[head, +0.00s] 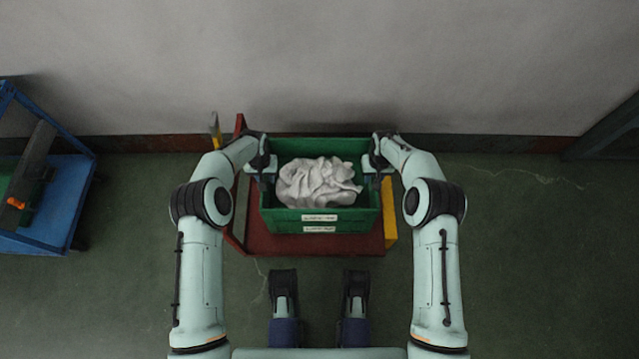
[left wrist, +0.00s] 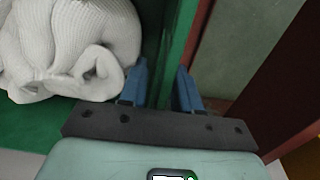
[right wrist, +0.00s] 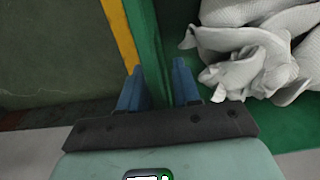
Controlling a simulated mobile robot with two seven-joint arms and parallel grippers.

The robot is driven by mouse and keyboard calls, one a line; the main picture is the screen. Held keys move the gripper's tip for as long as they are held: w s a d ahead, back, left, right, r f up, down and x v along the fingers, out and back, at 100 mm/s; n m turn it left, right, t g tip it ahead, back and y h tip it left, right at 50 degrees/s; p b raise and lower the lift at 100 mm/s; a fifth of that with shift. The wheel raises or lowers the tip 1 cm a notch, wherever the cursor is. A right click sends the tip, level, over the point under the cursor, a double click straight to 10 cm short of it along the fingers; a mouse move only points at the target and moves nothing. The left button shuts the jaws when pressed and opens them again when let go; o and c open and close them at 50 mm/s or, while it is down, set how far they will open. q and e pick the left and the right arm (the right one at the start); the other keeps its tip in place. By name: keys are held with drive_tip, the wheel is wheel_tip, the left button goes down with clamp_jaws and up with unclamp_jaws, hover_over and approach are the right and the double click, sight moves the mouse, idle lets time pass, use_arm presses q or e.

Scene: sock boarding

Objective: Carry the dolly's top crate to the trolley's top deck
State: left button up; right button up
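The dolly's top crate (head: 320,227) is green, has a white label on its front and holds white knitted socks (head: 318,183). A second label just below suggests another green crate under it. The red dolly (head: 270,243) carries the stack. My left gripper (head: 263,170) is at the crate's left wall; in the left wrist view its blue fingers (left wrist: 162,85) stand apart on either side of the wall (left wrist: 183,45). My right gripper (head: 376,170) is at the right wall; its fingers (right wrist: 158,85) likewise straddle the wall (right wrist: 143,40), with gaps visible. The blue trolley (head: 62,205) is partly visible at far left.
A green item and a dark bar with an orange part (head: 17,203) are at the trolley. The grey wall (head: 330,70) stands close behind the dolly. A yellow part (head: 390,225) edges the dolly's right. Floor (head: 520,260) is clear to the right.

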use_arm(q)
clamp_jaws()
use_arm(e)
clamp_jaws()
use_arm(q)
drive_tip(key=shift+r, duration=0.1)
use_arm(e)
drive_tip(key=shift+r, duration=0.1)
idle(0.8)
